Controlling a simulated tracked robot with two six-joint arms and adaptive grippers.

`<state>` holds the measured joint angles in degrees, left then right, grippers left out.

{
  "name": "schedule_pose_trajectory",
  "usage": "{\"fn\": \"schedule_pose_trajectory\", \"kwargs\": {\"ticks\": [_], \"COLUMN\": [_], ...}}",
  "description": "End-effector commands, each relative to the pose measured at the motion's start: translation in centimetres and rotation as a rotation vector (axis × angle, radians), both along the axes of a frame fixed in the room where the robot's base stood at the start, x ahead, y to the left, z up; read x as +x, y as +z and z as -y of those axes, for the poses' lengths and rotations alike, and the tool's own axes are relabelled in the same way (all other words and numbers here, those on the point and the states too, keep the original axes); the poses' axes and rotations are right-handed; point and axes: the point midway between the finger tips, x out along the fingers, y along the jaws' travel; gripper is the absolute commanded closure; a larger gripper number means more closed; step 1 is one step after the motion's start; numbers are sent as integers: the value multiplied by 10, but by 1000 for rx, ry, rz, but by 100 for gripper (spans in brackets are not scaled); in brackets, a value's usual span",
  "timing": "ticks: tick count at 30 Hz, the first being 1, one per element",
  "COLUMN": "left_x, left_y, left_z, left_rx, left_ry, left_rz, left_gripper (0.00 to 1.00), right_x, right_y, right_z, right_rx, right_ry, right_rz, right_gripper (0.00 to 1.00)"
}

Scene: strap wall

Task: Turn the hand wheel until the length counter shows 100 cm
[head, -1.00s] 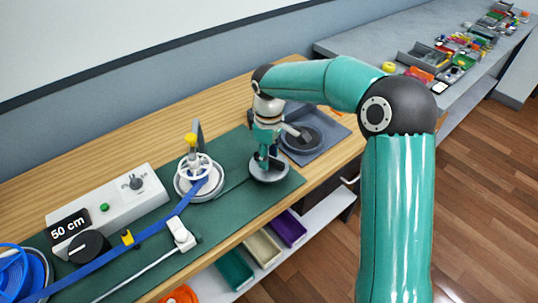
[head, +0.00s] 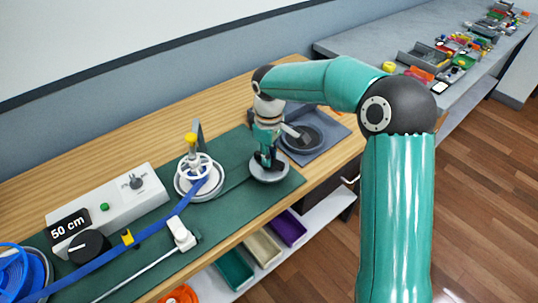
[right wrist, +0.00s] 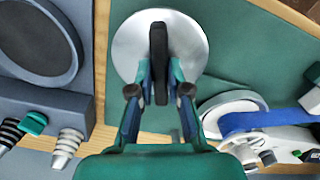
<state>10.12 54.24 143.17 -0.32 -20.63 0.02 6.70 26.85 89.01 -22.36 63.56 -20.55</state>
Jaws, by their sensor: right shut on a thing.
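In the right wrist view my right gripper (right wrist: 158,85) is shut on the black bar (right wrist: 159,45), with a finger on each side. The length counter (head: 69,226) reads 50 cm on a black display. A blue strap (head: 160,226) runs from the blue coil (head: 15,275) to a reel (head: 205,193) below a white spoked wheel with a yellow knob. My left gripper is out of view.
A grey control box (head: 118,205) with a green button and a dial stands left of the reel. A grey tray (head: 327,146) with a dark round plate lies right of the hand wheel. Coloured bins (head: 262,249) sit below the bench edge.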

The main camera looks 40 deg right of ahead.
Motion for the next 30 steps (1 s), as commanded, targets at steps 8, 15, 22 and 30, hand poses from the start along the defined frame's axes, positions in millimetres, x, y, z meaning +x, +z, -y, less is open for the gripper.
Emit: {"fn": "schedule_pose_trajectory", "kwargs": {"ticks": [8, 15, 22, 30], "left_x": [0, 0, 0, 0], "left_y": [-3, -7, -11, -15], "left_z": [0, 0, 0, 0], "left_rx": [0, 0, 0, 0], "left_ry": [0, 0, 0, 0], "left_rz": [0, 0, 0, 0], "left_gripper": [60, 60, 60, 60], "right_x": [0, 1, 0, 0], "right_y": [0, 1, 1, 1], "right_z": [1, 1, 1, 1], "right_rx": [0, -1, 0, 0], "right_ry": [-151, -362, -581, -825], "right_rz": [2, 4, 4, 5], "right_gripper": [100, 100, 100, 100]}}
